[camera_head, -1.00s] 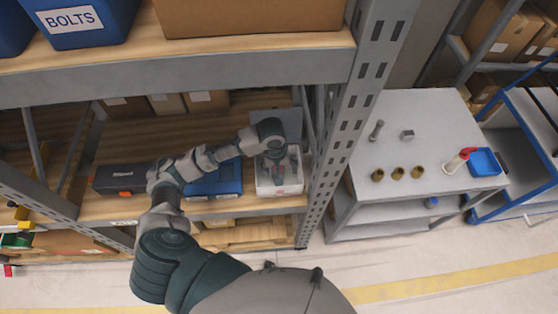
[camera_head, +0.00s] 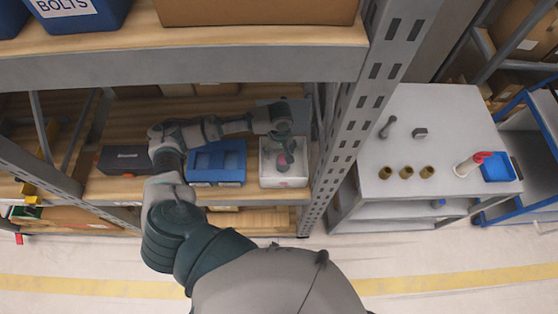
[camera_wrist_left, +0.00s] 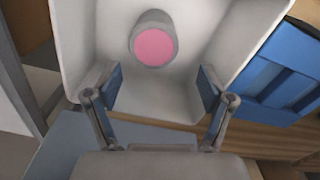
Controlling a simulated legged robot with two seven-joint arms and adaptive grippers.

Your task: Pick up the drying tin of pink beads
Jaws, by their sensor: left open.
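The tin of pink beads (camera_wrist_left: 154,45) is a small grey cylinder with a pink top. It stands inside a white open box, whose wall (camera_wrist_left: 249,30) shows in the left wrist view. In the head view the pink top (camera_head: 284,159) is small, and the white box (camera_head: 284,182) sits on the middle shelf. My left gripper (camera_wrist_left: 156,88) is open, with its two fingers apart inside or just over the box. The tin lies ahead of the fingertips, between their lines and not touched. In the head view the left gripper (camera_head: 283,142) is over the box.
A blue bin (camera_head: 217,163) stands left of the box, and a black case (camera_head: 124,160) is further left. A shelf board (camera_head: 190,38) runs above my arm. The rack post (camera_head: 345,130) stands close on the right, with a grey table (camera_head: 430,120) beyond.

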